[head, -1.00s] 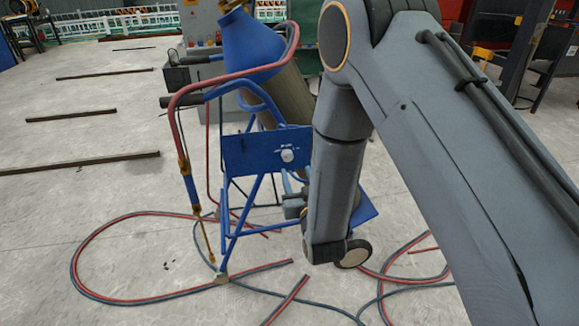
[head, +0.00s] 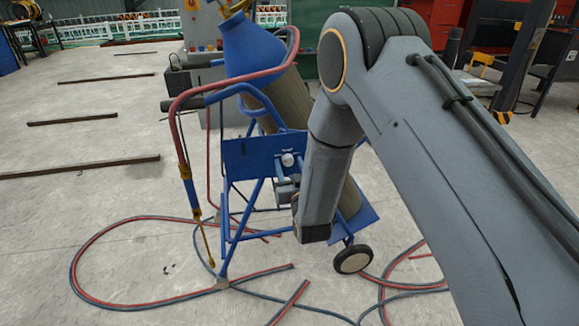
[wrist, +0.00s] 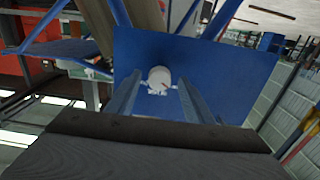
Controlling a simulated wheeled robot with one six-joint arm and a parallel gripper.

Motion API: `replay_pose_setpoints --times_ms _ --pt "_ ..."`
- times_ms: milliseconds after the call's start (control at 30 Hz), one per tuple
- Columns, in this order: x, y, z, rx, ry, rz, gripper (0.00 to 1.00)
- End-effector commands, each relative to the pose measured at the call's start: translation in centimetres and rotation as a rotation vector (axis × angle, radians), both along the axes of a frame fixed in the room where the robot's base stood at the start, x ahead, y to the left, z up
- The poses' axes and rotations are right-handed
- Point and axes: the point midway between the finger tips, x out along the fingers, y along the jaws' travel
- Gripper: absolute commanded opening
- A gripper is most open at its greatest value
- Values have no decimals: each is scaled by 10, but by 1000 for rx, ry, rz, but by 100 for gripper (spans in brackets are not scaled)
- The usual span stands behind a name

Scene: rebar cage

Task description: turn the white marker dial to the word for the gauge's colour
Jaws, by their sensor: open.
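The white marker dial (head: 287,160) is a small round knob on the blue panel (head: 250,158) of a blue cylinder cart. My gripper (wrist: 159,84) is open, one finger on each side of the dial in the picture. I cannot tell whether the fingers touch it. In the head view my gripper (head: 281,174) is close by the dial. I cannot make out the gauge or its colour.
A tilted gas cylinder with a blue top (head: 250,45) stands on the cart. A red and grey hose (head: 95,290) loops over the floor, and a torch (head: 195,205) hangs at the cart's left. Bars (head: 80,167) lie on the otherwise open floor at left.

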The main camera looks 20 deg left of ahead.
Motion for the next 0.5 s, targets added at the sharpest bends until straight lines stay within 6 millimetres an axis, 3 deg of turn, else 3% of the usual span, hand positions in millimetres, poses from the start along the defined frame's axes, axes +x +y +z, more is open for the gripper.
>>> replay_pose_setpoints --times_ms 33,267,500 --pt "0 0 0 0 0 0 44" --pt "0 0 0 0 0 0 6" --pt "0 0 0 15 9 1 6"
